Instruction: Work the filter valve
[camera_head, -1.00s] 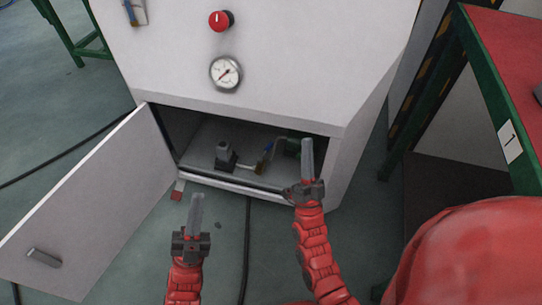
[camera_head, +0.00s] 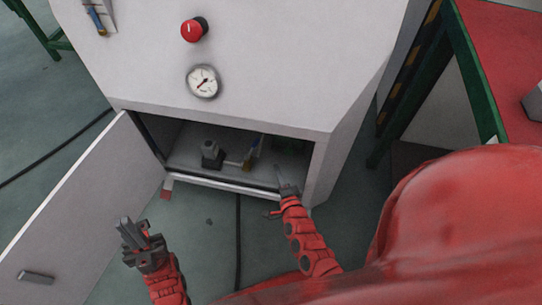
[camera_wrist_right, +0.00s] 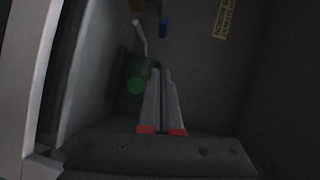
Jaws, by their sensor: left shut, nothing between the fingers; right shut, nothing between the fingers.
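The open lower compartment (camera_head: 190,158) of the white cabinet holds a small dark block with a grey top (camera_head: 210,152) and a thin pipe. My right gripper (camera_head: 283,172) is shut and empty at the right side of the opening. In the right wrist view its fingers (camera_wrist_right: 160,75) point inside, beside a dark green round part (camera_wrist_right: 135,86). My left gripper (camera_head: 125,222) is shut and empty outside, near the open door.
The cabinet door (camera_head: 85,205) hangs open to the left. A gauge (camera_head: 203,81) and a red knob (camera_head: 194,29) are on the front above. A red-topped table (camera_head: 500,60) stands at the right. A yellow label (camera_wrist_right: 223,18) is inside. Cables lie on the floor.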

